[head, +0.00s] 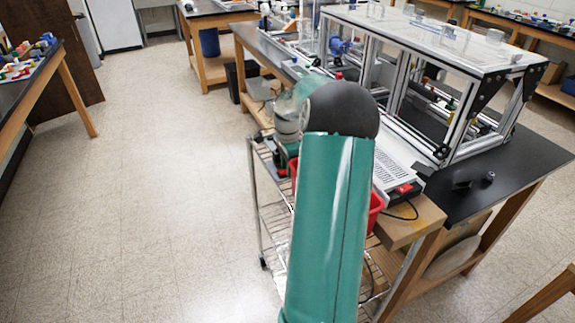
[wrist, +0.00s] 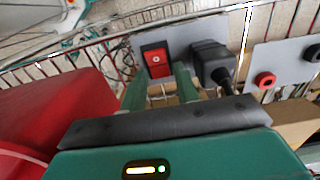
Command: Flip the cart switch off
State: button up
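The cart switch (wrist: 155,60) is a red rocker with a small white mark, set in a black frame on a grey plate. It shows near the top middle of the wrist view. A black plug with a cord (wrist: 212,62) sits right beside it on the same plate. My gripper (wrist: 158,78) has its two green fingers apart, with nothing between them. The fingertips point at the switch's lower left and lower right; whether they touch the plate I cannot tell. In the head view my arm hides the switch and gripper. The wire cart (head: 262,205) shows left of my arm.
A red bin (wrist: 55,115) is close on the left in the wrist view. A second grey plate with red and black sockets (wrist: 265,80) lies to the right. The black-topped bench (head: 475,195) with an aluminium frame stands right of my arm. Open floor (head: 150,200) lies left.

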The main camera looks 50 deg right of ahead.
grip_shut()
jog(key=shift+a, duration=0.1)
jog(key=shift+w+a+h, duration=0.15)
jog(key=shift+h, duration=0.25)
jog(key=shift+w+a+g+h, duration=0.1)
jog(key=shift+a+g+h, duration=0.1)
jog(key=shift+g+h, duration=0.6)
jog(key=shift+r+h, duration=0.1)
jog(key=shift+h, duration=0.2)
